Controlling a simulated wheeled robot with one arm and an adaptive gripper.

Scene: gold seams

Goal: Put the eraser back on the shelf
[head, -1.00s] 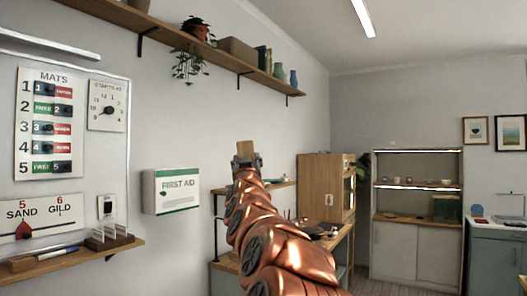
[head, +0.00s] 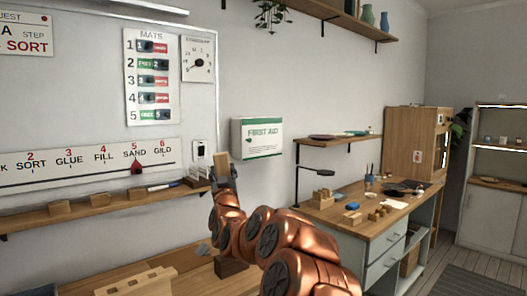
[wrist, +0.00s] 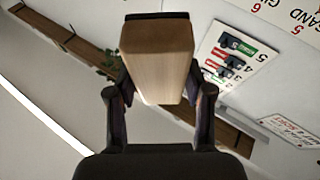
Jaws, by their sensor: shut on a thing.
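My gripper (head: 222,182) is shut on the eraser (head: 221,165), a light wooden block with a dark strip along one end. In the wrist view the eraser (wrist: 158,55) sits between both fingers and points away from the palm. In the head view the gripper holds it upright in front of the wall, above the right end of the narrow wooden shelf (head: 130,205) under the board. Whether the eraser is nearer to me than that shelf is hard to tell.
The shelf bears several wooden blocks (head: 100,200), a pen (head: 162,186) and a card holder (head: 197,182). Another wooden bench (head: 150,270) is at front left.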

